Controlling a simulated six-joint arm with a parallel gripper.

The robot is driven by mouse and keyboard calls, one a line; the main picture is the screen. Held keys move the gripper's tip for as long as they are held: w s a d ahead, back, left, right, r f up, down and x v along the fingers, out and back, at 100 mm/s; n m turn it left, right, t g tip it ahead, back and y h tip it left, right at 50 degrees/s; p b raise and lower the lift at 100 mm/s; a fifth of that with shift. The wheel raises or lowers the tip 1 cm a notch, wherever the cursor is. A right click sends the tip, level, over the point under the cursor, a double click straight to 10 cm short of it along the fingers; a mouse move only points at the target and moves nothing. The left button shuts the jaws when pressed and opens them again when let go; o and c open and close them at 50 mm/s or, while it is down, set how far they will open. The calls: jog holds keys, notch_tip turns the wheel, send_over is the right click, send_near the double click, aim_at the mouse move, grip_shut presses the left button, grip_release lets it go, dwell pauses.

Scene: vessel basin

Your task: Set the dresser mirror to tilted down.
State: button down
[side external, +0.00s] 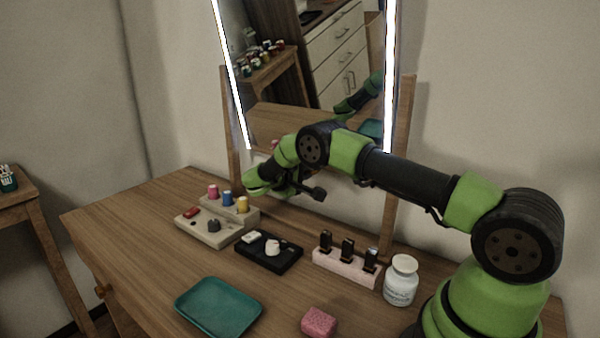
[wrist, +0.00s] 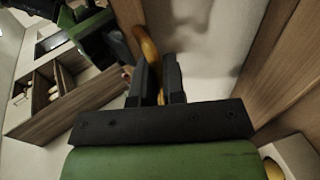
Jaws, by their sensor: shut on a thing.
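The dresser mirror (side external: 330,70) stands at the back of the wooden dresser, between two wooden posts, with a bright light strip down each side. It reflects the dresser top, part of my arm and white drawers. I cannot tell its exact tilt. My gripper (wrist: 157,65) is at the mirror's lower edge; in the side view its fingers are hidden by my wrist. In the wrist view its dark fingers are shut on a curved golden-brown handle (wrist: 148,48). Where the handle joins the mirror is not clear.
Below my wrist stand a beige stand (side external: 215,228) with coloured spools, a black tray (side external: 285,262) and a pink holder (side external: 342,270) with black sticks. A white jar (side external: 401,280), pink block (side external: 319,322) and teal tray (side external: 218,307) are nearer. The dresser's left side (side external: 130,215) is clear.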

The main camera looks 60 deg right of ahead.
jog(key=c, duration=1.2)
grip_release()
jog(key=shift+c, duration=0.2)
jog(key=shift+a, duration=0.15)
jog(key=v, duration=0.9)
jog(key=shift+a, duration=0.4)
jog(key=shift+r, duration=0.15)
